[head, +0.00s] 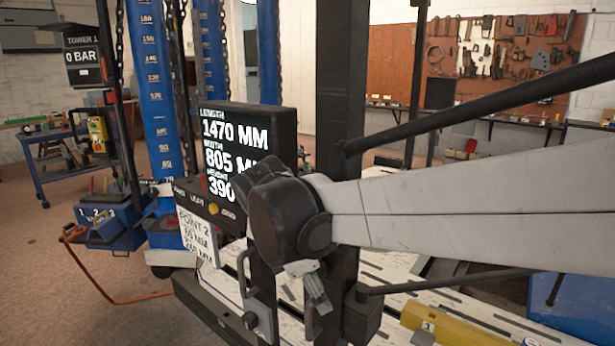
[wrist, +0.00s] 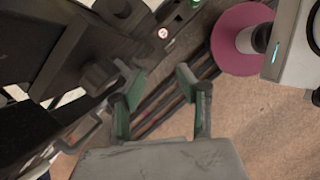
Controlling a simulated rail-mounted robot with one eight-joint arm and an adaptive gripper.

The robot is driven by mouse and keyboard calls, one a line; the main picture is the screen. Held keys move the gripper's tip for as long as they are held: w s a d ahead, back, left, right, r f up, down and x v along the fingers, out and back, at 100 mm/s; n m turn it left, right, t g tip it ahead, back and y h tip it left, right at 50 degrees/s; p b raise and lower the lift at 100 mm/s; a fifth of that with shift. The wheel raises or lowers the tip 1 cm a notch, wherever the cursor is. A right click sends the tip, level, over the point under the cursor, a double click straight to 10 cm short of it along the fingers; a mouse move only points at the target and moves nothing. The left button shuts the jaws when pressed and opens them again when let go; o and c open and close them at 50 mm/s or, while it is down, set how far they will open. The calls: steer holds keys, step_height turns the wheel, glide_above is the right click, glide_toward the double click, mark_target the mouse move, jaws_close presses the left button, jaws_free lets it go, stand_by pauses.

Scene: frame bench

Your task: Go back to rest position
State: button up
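My arm reaches in from the right in the head view, and its dark wrist joint covers part of the bench and the display. My gripper (head: 316,296) hangs below that joint, beside a dark upright of the bench; its fingers are too small there to read. In the wrist view my gripper (wrist: 158,90) has two green-padded fingers spread apart with nothing between them. Behind them are dark bars and the brown floor. I cannot tell whether the gripper touches the bench.
A black measurement display (head: 284,125) and a white "Point 2" card (head: 199,238) stand close left of my wrist. A blue tower (head: 152,100) rises behind. A yellow block (head: 455,328) lies on the bench. A magenta disc (wrist: 236,40) shows right in the wrist view. Open floor lies left.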

steer(key=s+d+f+m+t+y, duration=0.1)
steer(key=s+d+m+t+y, duration=0.1)
steer(key=s+d+m, duration=0.3)
steer(key=s+d+f+m+t+y, duration=0.1)
steer(key=s+d+m, duration=0.5)
steer(key=d+m, duration=0.6)
steer(key=m+t+y, duration=0.1)
steer(key=m+t, duration=0.1)
steer(key=m, duration=0.2)
steer(key=shift+s+d+t, duration=0.25)
steer(key=shift+t, duration=0.15)
stand_by(1.0)
